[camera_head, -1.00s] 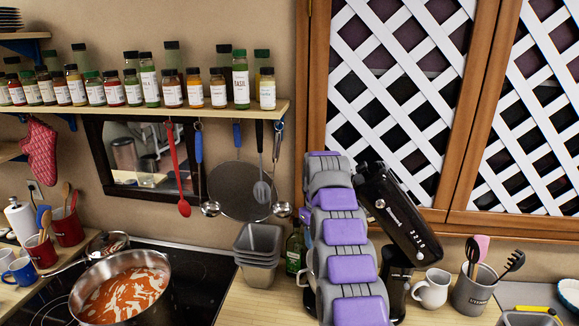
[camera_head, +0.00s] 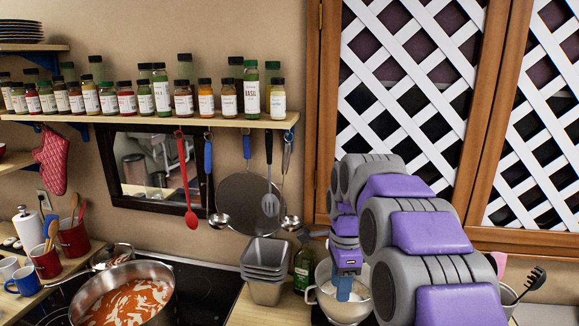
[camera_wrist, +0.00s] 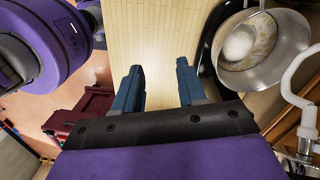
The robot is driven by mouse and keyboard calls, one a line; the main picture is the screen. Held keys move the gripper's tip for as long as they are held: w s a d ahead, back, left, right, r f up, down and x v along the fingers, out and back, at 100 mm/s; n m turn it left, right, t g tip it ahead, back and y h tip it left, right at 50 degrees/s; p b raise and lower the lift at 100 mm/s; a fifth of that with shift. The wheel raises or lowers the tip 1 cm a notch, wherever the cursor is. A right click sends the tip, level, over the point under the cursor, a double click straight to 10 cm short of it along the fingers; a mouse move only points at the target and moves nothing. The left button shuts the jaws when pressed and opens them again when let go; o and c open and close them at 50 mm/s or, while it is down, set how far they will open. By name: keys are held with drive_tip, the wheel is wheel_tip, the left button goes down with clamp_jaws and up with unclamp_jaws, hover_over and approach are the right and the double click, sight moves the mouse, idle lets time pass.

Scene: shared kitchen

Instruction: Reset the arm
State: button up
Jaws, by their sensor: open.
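My arm, purple and grey, folds across the right half of the head view. My gripper (camera_head: 343,288) points down in front of a metal bowl (camera_head: 350,304); a blue finger shows there. In the wrist view my gripper (camera_wrist: 157,80) has two blue fingers spread apart with nothing between them, over a pale wooden counter (camera_wrist: 150,35). The metal bowl, with pale contents, is at the upper right of the wrist view (camera_wrist: 282,70), beside the fingers and apart from them. My arm covers part of the bowl and the counter behind it in the head view.
A pan of red food (camera_head: 122,302) sits on the black stove (camera_head: 210,290) at left. Stacked grey tins (camera_head: 266,272) and a green bottle (camera_head: 303,268) stand left of my gripper. A spice shelf (camera_head: 200,121) with hanging utensils is above; lattice cupboard doors (camera_head: 400,100) are behind.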

drive_tip(key=s+d+f+n+b, duration=0.1)
drive_tip(key=s+f+n, duration=0.3)
drive_tip(key=s, duration=0.8)
drive_tip(key=s+f+n+b, duration=0.2)
drive_tip(key=s+f+n, duration=0.2)
drive_tip(key=s+n, duration=0.3)
drive_tip(key=s+d+f+n+g+b, duration=0.1)
drive_tip(key=s+f+n, duration=0.3)
drive_tip(key=s, duration=1.3)
drive_tip(key=shift+s+d+f+n+b, duration=0.3)
drive_tip(key=shift+n+b, duration=0.3)
drive_tip(key=shift+n, duration=0.5)
drive_tip(key=shift+w, duration=0.1)
drive_tip(key=shift+c, duration=0.5)
